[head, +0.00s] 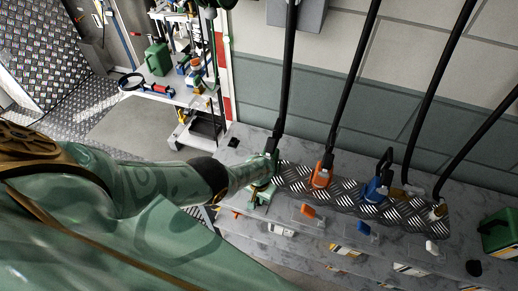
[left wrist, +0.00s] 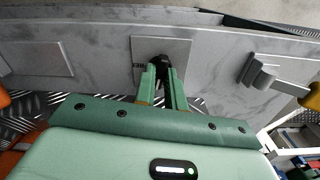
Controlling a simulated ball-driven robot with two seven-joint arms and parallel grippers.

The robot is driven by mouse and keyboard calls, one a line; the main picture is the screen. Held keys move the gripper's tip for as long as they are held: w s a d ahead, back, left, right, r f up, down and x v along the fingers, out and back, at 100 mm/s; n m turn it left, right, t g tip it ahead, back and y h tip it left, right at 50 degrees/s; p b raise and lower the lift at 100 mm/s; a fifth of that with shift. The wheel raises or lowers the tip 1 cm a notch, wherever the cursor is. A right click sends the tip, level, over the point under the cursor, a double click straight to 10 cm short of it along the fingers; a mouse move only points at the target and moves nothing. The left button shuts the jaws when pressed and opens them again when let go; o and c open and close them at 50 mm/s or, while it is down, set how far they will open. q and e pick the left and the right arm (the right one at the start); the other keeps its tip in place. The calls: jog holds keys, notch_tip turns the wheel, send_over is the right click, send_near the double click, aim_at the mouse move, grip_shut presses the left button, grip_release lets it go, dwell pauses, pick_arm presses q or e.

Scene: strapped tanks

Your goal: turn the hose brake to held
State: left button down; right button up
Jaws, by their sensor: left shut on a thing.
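My left gripper (head: 256,194) is at the front edge of the grey counter, below the green hose fitting (head: 270,150). In the left wrist view its green fingers (left wrist: 161,72) are closed together on a small dark part, which I take to be the hose brake (left wrist: 163,60). This part is on a square plate (left wrist: 177,46) on the counter's front face. Small dark lettering shows beside the fingertips, partly hidden and too small to read surely. The fingers hide most of the brake, so its setting cannot be told. My right gripper is not in view.
Orange (head: 322,173) and blue (head: 377,187) hose fittings stand right of the green one on the tread-plate strip, with black hoses rising. Orange (head: 307,211) and blue (head: 363,228) handles stick out in front. A green box (head: 499,235) stands at the far right.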

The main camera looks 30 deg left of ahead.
pick_arm(q)
jog(key=shift+n, duration=0.9)
jog(key=c, duration=1.5)
grip_release()
jog(key=shift+o, duration=0.2)
notch_tip(320, 180, up, 16)
jog(key=p, duration=1.6)
